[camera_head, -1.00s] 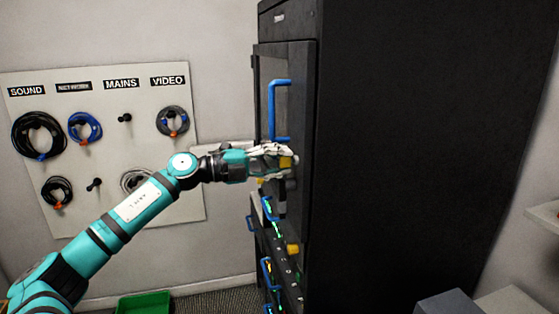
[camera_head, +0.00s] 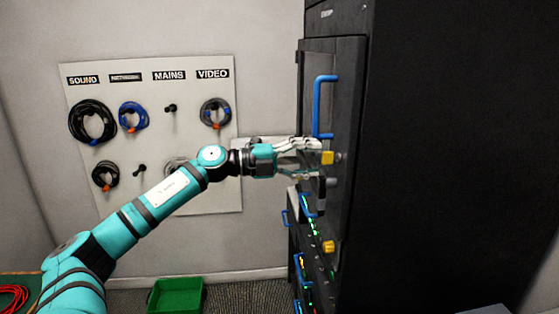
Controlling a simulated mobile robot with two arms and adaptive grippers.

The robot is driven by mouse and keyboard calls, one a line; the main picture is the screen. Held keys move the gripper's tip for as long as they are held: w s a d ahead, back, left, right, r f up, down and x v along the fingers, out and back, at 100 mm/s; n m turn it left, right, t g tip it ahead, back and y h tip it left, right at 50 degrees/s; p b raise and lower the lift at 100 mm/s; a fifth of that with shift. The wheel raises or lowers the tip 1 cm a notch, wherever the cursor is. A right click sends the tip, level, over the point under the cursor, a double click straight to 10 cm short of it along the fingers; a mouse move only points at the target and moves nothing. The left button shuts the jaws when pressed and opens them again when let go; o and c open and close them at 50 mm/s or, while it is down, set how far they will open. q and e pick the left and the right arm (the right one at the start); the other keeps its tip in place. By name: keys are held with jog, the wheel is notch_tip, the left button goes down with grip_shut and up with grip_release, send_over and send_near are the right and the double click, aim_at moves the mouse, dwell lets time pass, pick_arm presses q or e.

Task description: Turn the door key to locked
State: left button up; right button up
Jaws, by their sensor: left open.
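A dark rack cabinet has a door (camera_head: 345,95) on its front with a tall blue handle (camera_head: 318,108). A yellow key-like piece (camera_head: 327,158) sticks out from the door edge below that handle. My left gripper (camera_head: 319,160) is open, with its fingers spread above and below and its tips at the yellow piece. I cannot tell whether they touch it. A second yellow piece (camera_head: 328,247) sits lower on the cabinet. The key's slot and any lock marking are not readable. My right gripper is out of view.
A white board (camera_head: 150,190) with labelled hooks and coiled cables hangs on the wall at the left. A green bin (camera_head: 176,296) stands on the floor. Red cable (camera_head: 12,298) lies at the lower left. Blue handles and green lights show on the lower cabinet front.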

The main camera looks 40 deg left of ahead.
pick_arm(q)
jog(key=v, duration=0.9)
jog(key=shift+f, duration=0.1)
dwell(0.5)
